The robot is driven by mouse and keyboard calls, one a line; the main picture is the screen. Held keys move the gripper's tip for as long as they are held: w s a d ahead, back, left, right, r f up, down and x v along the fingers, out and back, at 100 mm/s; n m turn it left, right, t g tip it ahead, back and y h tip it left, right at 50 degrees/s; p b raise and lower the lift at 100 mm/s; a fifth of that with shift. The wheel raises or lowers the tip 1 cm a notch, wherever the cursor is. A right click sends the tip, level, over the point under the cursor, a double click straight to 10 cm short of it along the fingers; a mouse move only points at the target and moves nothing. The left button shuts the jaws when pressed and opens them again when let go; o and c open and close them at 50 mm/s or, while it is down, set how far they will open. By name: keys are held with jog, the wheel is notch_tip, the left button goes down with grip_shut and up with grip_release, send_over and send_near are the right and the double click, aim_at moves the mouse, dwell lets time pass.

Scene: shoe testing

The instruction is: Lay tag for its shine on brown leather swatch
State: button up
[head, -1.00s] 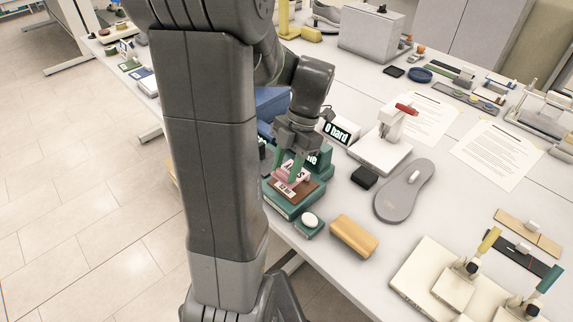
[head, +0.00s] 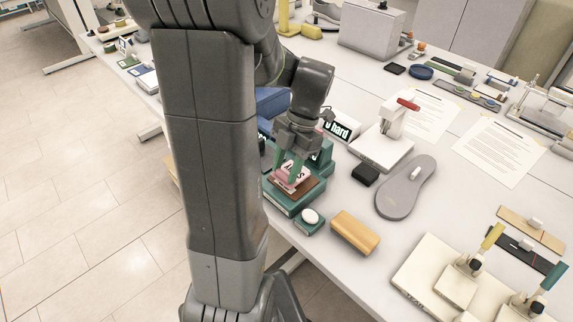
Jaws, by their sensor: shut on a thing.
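My gripper (head: 291,178) points down with green fingers, shut on a pink tag (head: 286,184) with dark lettering. The tag is at the top of the brown leather swatch (head: 309,193), over its left part. I cannot tell whether the tag touches the leather. The swatch lies on a green tester base (head: 283,203) near the table's front edge. The gripper and my arm hide part of the tester behind.
A small green block with a white oval button (head: 310,217) and a tan wooden block (head: 355,232) stand in front. A black block (head: 365,174), a grey insole (head: 405,188) and a white device with a red lever (head: 382,147) are to the right.

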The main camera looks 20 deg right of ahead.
jog(key=shift+f+b, duration=0.9)
jog(key=shift+f, duration=0.35)
jog(key=o, duration=1.2)
jog(key=shift+o, duration=0.2)
jog(key=shift+r, duration=0.1)
jog(key=v, duration=1.3)
jog(key=shift+r, duration=0.3)
jog(key=shift+w+d, duration=0.1)
jog(key=shift+d, duration=0.05)
jog(key=x, duration=1.3)
jog(key=shift+f, duration=0.2)
jog(key=shift+r+p, duration=0.3)
jog(key=shift+p, duration=0.1)
